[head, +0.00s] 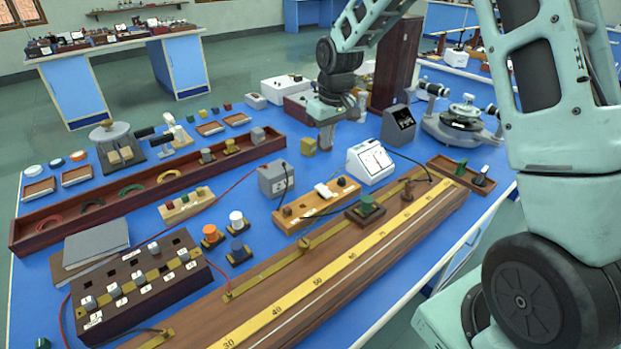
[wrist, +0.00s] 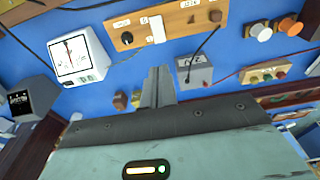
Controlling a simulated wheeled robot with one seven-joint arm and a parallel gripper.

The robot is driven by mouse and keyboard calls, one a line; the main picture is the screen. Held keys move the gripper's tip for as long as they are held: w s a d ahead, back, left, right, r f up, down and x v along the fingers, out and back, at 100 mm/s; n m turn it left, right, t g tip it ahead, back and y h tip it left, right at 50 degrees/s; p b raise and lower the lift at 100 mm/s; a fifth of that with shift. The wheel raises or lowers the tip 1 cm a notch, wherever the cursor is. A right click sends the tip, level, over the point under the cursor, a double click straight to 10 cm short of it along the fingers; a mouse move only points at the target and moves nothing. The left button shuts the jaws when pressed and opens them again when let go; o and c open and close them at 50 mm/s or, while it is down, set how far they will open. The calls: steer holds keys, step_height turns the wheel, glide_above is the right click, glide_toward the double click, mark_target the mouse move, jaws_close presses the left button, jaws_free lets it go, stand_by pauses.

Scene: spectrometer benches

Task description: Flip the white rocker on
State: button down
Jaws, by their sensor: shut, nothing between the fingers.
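The white rocker (head: 324,191) sits in the middle of a light wooden switch board (head: 292,224) on the blue bench. In the wrist view the rocker (wrist: 157,29) shows as a pale upright bar on the board (wrist: 181,24), between a dark knob and a brown knob. I cannot tell which way it is tipped. My gripper (head: 326,143) points down above the bench, behind the board and apart from it. In the wrist view the gripper (wrist: 158,72) is shut and empty, its fingertips short of the rocker.
A white analog meter (head: 370,162) stands right of the board, and a grey box (head: 275,180) with a black lead stands left. A black lead crosses the board. A long wooden metre bridge (head: 320,277) lies in front. Small yellow and brown blocks (wrist: 120,100) lie near my fingers.

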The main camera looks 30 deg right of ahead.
mark_target(319, 187)
stand_by(0.3)
steer(key=f+p, duration=0.1)
steer(key=f, duration=0.3)
steer(key=w+f+p, duration=0.1)
steer(key=f, duration=0.8)
steer(key=shift+w+a+f+p, duration=0.2)
steer(key=shift+w+f+p, duration=0.05)
steer(key=shift+w+p, duration=0.15)
steer(key=shift+f, duration=0.15)
steer(key=shift+w+f+b, duration=0.1)
steer(key=shift+f+b, duration=0.2)
